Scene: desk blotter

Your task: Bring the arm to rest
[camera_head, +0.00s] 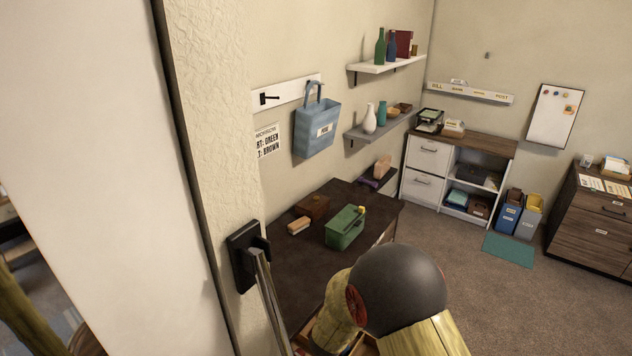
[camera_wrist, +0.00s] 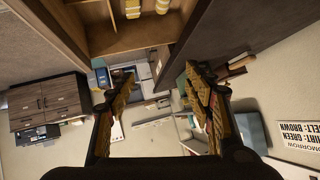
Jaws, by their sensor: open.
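My gripper (camera_wrist: 160,74) shows in the wrist view with its two yellow-and-black fingers spread wide apart. Nothing is held between them. Behind the gap the room appears upside down. In the head view my arm, with a dark round joint and yellowish links, reaches in at the bottom centre, in front of the dark desk (camera_head: 285,270). The gripper itself is hidden in that view.
A wooden compartment (camera_wrist: 135,45) with yellow items is close at the top of the wrist view. A green box (camera_head: 345,228) and a small brush-like block (camera_head: 299,226) sit on the desk. A blue bag (camera_head: 316,128) hangs on the wall. Open carpet (camera_head: 470,300) lies to the right.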

